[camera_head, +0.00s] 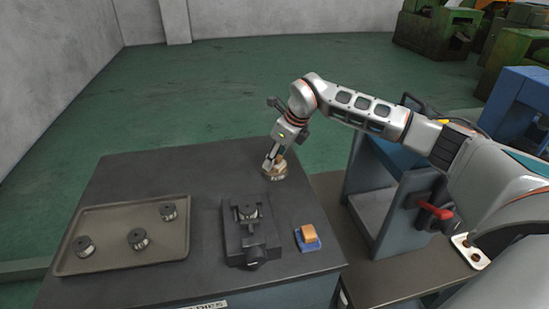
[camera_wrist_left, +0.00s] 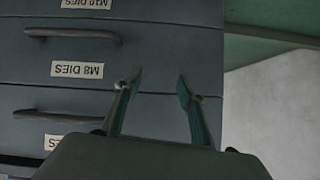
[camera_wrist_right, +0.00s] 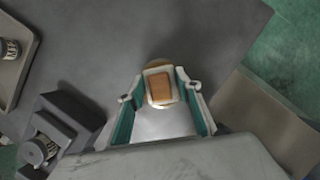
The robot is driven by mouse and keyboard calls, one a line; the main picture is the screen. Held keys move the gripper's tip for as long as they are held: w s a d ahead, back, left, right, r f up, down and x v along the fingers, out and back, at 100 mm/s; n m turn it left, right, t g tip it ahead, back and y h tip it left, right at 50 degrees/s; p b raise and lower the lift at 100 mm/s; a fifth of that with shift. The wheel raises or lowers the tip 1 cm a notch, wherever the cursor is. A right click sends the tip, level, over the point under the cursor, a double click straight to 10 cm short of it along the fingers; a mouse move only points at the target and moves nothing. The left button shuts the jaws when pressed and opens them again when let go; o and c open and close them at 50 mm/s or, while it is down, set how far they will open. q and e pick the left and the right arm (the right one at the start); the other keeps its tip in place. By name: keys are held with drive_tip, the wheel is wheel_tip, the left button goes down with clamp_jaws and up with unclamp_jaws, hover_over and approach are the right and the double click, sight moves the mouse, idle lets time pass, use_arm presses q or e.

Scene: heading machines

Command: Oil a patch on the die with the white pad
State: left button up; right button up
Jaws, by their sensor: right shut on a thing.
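My right gripper (camera_head: 273,161) is shut on the white pad, at the back right of the dark bench top. In the right wrist view, the white pad (camera_wrist_right: 149,97) has a brown block-shaped back (camera_wrist_right: 160,87) and sits between the fingertips (camera_wrist_right: 160,92). A round, labelled tin (camera_head: 275,175) is right under the pad; whether they touch is unclear. A metal die (camera_head: 247,211) stands upright in a black holder (camera_head: 233,240) at the bench middle. My left gripper (camera_wrist_left: 157,85) is open and empty, in front of drawers, outside the head view.
A tray (camera_head: 120,266) with three dies stands at the left of the bench. Labelled drawers (camera_wrist_left: 165,75) face my left gripper. Bare bench top lies behind the tray and holder.

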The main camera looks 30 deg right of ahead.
idle(0.3)
drive_tip(key=shift+r+p, duration=1)
drive_tip(key=shift+r, duration=0.05)
drive_tip(key=shift+r+p, duration=0.7)
drive_tip(key=shift+r, duration=1.7)
